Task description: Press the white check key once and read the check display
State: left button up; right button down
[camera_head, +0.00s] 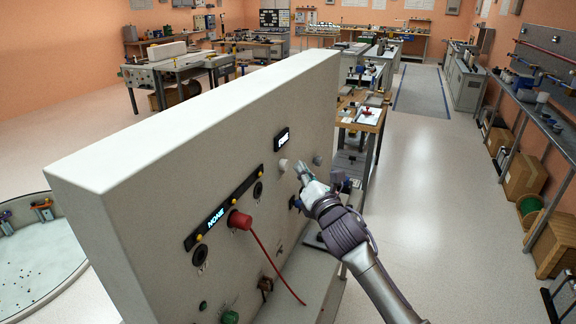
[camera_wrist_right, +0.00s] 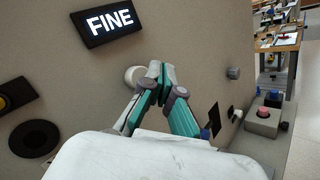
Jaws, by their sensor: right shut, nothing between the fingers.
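The white check key (camera_head: 283,165) is a round knob on the face of a tall pale panel (camera_head: 130,185). It also shows in the right wrist view (camera_wrist_right: 133,75), partly behind my fingers. The small black check display (camera_head: 282,139) is above the key; in the wrist view it (camera_wrist_right: 109,22) reads "FINE" in white letters. My right gripper (camera_head: 302,167) is shut and empty, its fingertips close to the panel, just right of the key. In the wrist view its fingertips (camera_wrist_right: 160,70) are beside the key; I cannot tell whether they touch the panel. My left gripper is out of view.
Left of the key, a black strip (camera_head: 222,209) carries a lit cyan word and yellow buttons. A red plug (camera_head: 240,220) with a red cable sits below it. A grey box with a red button (camera_wrist_right: 264,114) stands right of the gripper. Floor (camera_head: 420,190) to the right is clear.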

jog(key=s+d+p, duration=0.1)
jog(key=d+p, duration=0.2)
jog(key=d, duration=0.2)
jog(key=shift+s+d, duration=0.4)
dwell(0.3)
